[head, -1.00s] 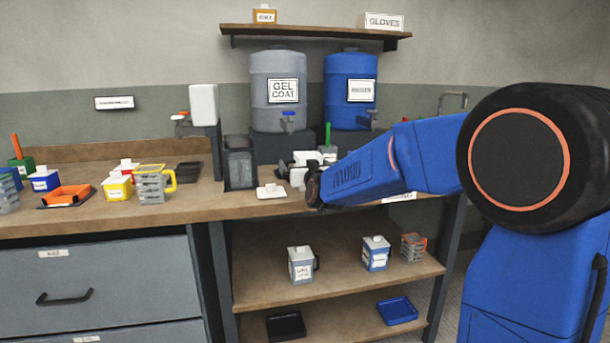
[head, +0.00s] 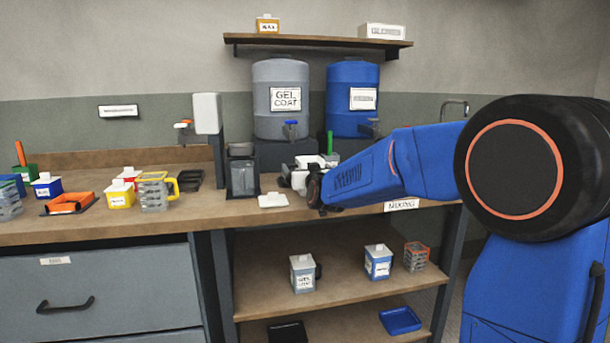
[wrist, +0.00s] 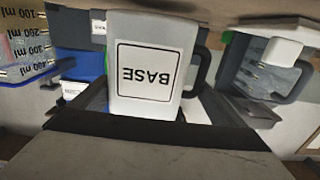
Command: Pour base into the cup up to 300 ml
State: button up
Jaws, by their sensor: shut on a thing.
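The white jug labelled BASE (wrist: 150,75) fills the middle of the wrist view, its label upside down in that picture. It has a dark handle on the right. My gripper (wrist: 155,130) is shut on it. In the head view my gripper (head: 314,190) is at the front of the bench, with white parts beside it. A clear cup with ml marks (wrist: 25,50) stands at the left edge of the wrist view, apart from the jug. Its liquid level cannot be read. I cannot tell which thing it is in the head view, where my arm hides part of the bench.
A dark-framed clear container (head: 243,176) and a flat white lid (head: 272,200) are left of my gripper. The grey gel coat drum (head: 281,112) and a blue drum (head: 352,112) stand behind. A yellow-handled cup (head: 155,192) and tubs are further left.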

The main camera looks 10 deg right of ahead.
notch_tip(320, 180, up, 8)
jog(key=s+d+r+n+y, duration=0.1)
jog(key=d+r+y, duration=0.1)
jog(key=d, duration=0.4)
jog(key=s+d+r+n+y, duration=0.1)
jog(key=d+r+n+y, duration=0.1)
jog(key=d, duration=0.5)
jog(key=shift+d+r+g+y, duration=0.15)
jog(key=shift+d+g+y, duration=0.15)
dwell(0.6)
dwell(0.3)
